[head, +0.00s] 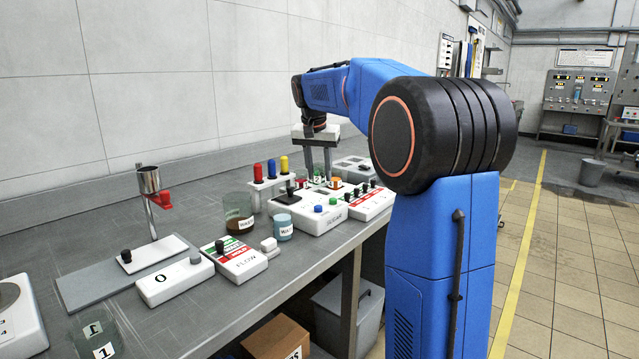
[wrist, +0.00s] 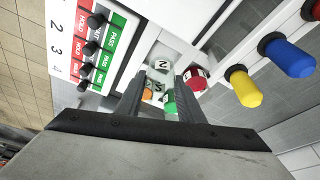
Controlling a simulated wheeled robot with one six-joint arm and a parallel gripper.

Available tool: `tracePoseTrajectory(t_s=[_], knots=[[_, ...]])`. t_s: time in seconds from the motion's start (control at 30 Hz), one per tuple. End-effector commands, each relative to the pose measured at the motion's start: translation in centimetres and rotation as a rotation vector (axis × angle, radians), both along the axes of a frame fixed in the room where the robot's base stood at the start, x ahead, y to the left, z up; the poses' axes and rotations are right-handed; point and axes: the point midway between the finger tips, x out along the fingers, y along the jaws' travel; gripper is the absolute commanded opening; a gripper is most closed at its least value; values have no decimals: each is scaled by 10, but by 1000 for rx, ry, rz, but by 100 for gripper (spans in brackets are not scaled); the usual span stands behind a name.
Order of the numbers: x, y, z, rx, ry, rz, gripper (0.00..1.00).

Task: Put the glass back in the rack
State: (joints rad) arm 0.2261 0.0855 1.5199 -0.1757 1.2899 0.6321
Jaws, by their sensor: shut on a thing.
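My gripper (head: 318,172) is down over the far end of the bench, with its fingers around a clear glass (wrist: 159,66) that carries a label reading 2. In the wrist view my gripper (wrist: 160,105) has a finger on each side of this glass. Coloured red, green and orange items show close around the fingertips; the red one (wrist: 195,79) sits right beside a finger. Another clear glass (head: 97,338), labelled 1, stands at the near left of the bench. I cannot clearly make out the rack, and the fingers hide part of the held glass.
A stand with red, blue and yellow handles (head: 271,172) is left of the gripper. A brown-filled beaker (head: 238,213) and a blue cup (head: 283,228) stand nearer. A red-green switch panel (wrist: 92,45) lies close by. A metal cup on a post (head: 149,182) rises at left.

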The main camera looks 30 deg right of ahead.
Motion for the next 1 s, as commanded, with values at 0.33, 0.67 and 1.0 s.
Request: tracePoseTrajectory(t_s=[0.33,0.67,1.0], knots=[[0,0,-35,0,0,1,9],[0,0,-37,1,1,1,39],[0,0,-37,1,1,1,53]])
